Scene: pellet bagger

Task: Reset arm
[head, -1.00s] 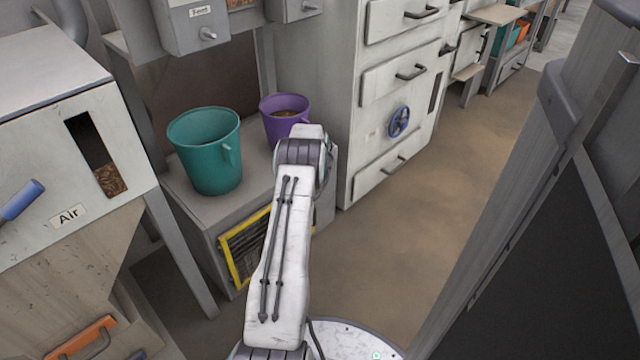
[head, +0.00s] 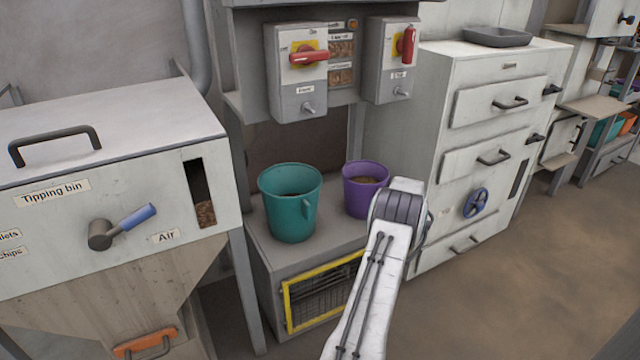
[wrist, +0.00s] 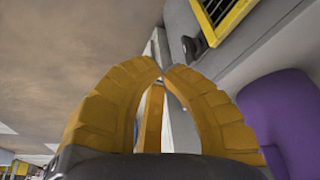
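A purple surface, likely that bucket, fills the right of the wrist view (wrist: 285,125).
A teal bucket (head: 290,205) stands on the bench. The tipping bin (head: 70,225) with a blue-handled lever (head: 125,225) is at left. Two switch boxes with red handles (head: 300,57) hang above. A drawer cabinet (head: 455,170) stands right of the buckets. Open floor (head: 540,260) lies at right.

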